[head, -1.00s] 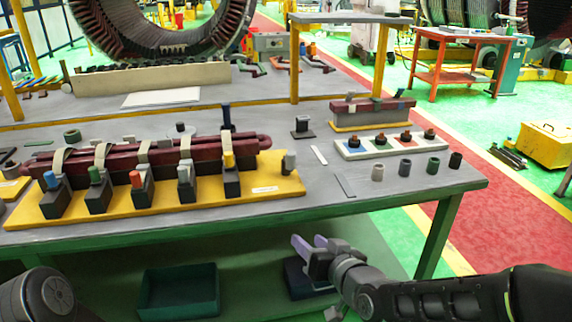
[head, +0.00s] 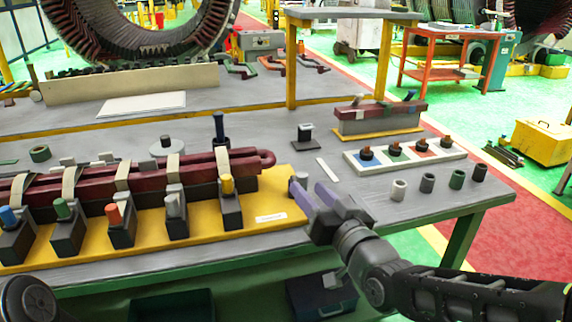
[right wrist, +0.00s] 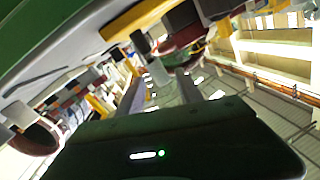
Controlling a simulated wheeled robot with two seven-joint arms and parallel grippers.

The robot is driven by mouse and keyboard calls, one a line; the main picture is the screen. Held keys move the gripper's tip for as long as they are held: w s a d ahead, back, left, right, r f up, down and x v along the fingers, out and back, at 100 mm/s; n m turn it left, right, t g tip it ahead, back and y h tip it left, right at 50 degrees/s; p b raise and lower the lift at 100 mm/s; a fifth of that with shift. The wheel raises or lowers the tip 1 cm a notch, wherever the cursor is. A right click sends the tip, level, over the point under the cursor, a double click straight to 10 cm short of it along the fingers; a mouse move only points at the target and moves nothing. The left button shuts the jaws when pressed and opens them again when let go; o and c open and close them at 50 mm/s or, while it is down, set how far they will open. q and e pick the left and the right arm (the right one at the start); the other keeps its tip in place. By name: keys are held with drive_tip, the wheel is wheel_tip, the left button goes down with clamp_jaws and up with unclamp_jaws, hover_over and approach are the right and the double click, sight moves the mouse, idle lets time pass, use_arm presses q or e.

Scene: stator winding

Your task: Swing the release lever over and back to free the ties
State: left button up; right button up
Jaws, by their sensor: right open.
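The red bar-shaped coil (head: 200,172) lies in a yellow fixture (head: 195,222), crossed by several pale ties (head: 174,168). A small grey-topped post at the fixture's right end, apparently the release lever (head: 301,178), is mostly hidden behind my right gripper (head: 307,184). That gripper is open, with its pale purple fingers pointing at the post. In the right wrist view, a dark post with a light grey end (right wrist: 158,71) shows between the fingers; contact cannot be told. My left gripper is out of view.
A white tray (head: 376,168) with coloured knobs and several small cylinders (head: 428,183) stand to the right. A red block on a yellow base (head: 378,133) and a small dark stand (head: 304,142) lie behind. A shelf post (head: 291,65) rises at the back.

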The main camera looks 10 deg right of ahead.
drive_tip(key=shift+s, duration=0.15)
drive_tip(key=shift+x, duration=4)
drive_tip(key=shift+c, duration=0.3)
clamp_jaws()
